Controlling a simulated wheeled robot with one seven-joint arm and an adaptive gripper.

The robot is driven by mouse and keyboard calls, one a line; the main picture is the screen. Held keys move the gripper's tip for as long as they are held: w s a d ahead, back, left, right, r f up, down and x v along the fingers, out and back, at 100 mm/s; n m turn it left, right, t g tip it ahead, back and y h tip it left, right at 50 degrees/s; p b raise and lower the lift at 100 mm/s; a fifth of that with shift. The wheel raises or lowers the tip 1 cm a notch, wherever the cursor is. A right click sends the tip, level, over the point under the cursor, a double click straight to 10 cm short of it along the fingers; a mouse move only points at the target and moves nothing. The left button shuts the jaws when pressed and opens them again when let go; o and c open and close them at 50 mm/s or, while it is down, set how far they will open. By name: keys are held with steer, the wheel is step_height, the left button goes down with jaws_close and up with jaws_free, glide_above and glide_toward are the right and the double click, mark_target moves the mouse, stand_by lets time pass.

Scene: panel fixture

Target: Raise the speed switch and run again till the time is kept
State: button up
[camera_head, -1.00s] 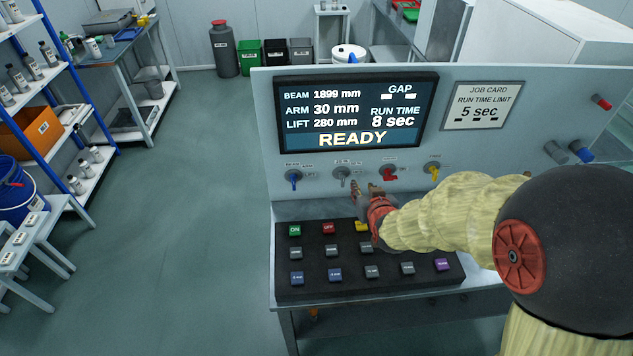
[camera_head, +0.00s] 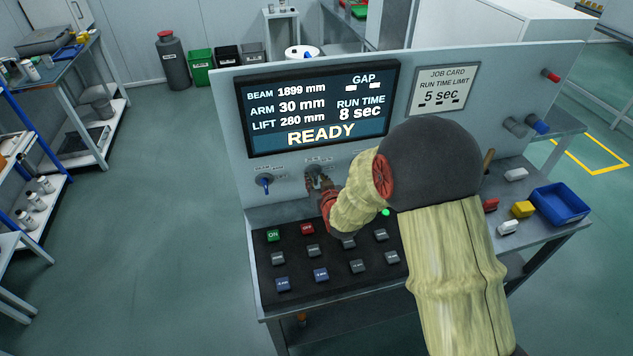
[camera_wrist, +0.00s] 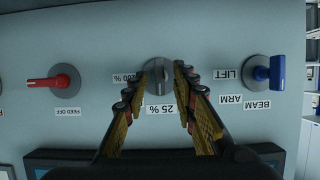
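The speed switch, a grey knob (camera_wrist: 158,76) with a label reading 25 % beside it, is on the panel in the wrist view. It also shows in the head view (camera_head: 315,171), partly hidden by my gripper. My gripper (camera_wrist: 160,80) is open, with a finger on each side of the knob and a gap still visible. In the head view my gripper (camera_head: 318,185) is at the panel. The screen (camera_head: 320,108) shows READY, RUN TIME 8 sec, BEAM 1899 mm, ARM 30 mm and LIFT 280 mm. The green ON button (camera_head: 273,235) is on the keypad.
A blue-handled switch (camera_head: 264,183) is left of the knob in the head view. A red switch (camera_wrist: 54,82) is on its other side. The job card (camera_head: 441,87) reads RUN TIME LIMIT 5 sec. A red OFF button (camera_head: 307,229) sits beside ON. A blue tray (camera_head: 561,204) stands right.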

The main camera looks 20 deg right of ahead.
steer(key=shift+c, duration=1.2)
steer(key=c, duration=0.4)
jaws_close()
